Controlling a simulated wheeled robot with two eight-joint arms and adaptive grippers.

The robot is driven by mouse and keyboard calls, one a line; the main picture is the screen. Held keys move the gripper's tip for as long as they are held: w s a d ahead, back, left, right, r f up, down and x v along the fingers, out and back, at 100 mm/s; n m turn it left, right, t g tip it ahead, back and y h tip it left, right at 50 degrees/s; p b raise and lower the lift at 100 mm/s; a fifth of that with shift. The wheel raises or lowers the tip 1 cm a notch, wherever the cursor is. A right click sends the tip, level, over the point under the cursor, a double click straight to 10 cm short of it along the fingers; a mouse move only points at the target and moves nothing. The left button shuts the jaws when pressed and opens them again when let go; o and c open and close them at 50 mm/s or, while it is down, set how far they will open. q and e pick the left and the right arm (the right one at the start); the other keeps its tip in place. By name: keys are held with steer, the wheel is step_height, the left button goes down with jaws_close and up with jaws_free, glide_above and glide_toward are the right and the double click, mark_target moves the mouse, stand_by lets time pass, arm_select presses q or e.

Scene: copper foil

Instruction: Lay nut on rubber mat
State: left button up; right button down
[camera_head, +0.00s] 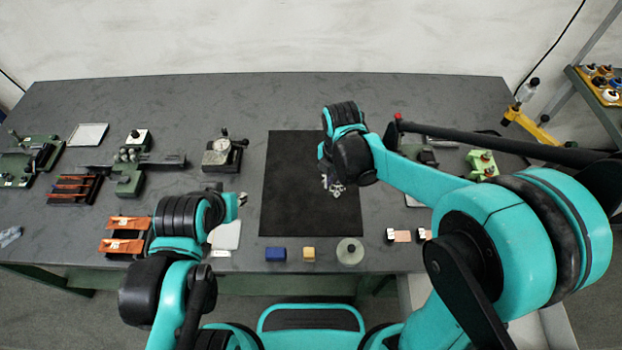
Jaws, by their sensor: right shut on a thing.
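The black rubber mat (291,185) lies flat in the middle of the table. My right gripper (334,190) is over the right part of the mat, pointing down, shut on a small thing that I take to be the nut. The nut itself is too small and too hidden by the fingers to make out. I cannot tell whether it touches the mat. My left gripper (241,199) is left of the mat, above the table; whether it is open or shut is too small to tell.
Green machines and orange racks (123,245) fill the left. My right arm covers much of the right side. The mat's left half is clear.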

steer(key=b, duration=0.2)
glide_above(311, 191)
step_height(311, 191, down, 5)
steer(key=shift+r, duration=0.1)
steer(key=shift+f, duration=0.2)
steer(key=shift+f+b, duration=0.7)
steer(key=shift+f, duration=1.2)
steer(key=shift+f, duration=0.15)
steer(key=c, duration=1.4)
jaws_free()
steer(key=shift+o, duration=0.2)
